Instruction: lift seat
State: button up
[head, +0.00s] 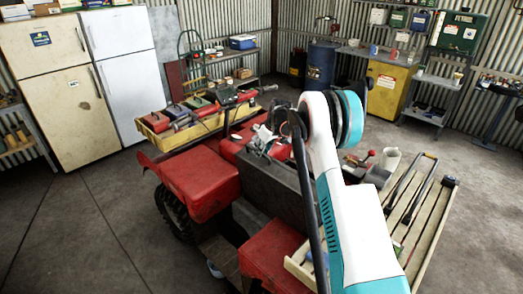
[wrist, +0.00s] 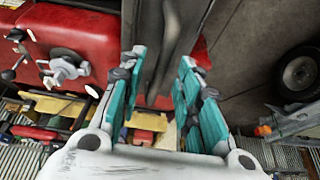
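The quad's dark grey seat (head: 272,182) lies between its red body parts (head: 203,180) in the head view. My arm hides its right side. The seat appears down and flat. A dark grey surface (wrist: 152,22), which looks like the seat, lies beyond the fingertips, beside the red body (wrist: 85,30). I cannot tell whether the fingers touch it.
A wooden front rack (head: 190,128) holds red and green boxes. A slatted rear rack (head: 425,215) lies at right. Two fridges (head: 125,60), a blue drum (head: 321,65) and a yellow cabinet (head: 388,93) stand along the walls. The floor (head: 85,225) at left is clear.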

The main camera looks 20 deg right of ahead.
jog(key=shift+f, duration=0.15)
grip_shut()
jog(key=w+d+r+b, duration=0.1)
jog(key=w+d, duration=0.4)
jog(key=d, duration=0.7)
jog(key=shift+w+d+r+b, duration=0.15)
jog(key=shift+d+r+b, duration=0.15)
jog(key=shift+b, duration=0.3)
grip_release()
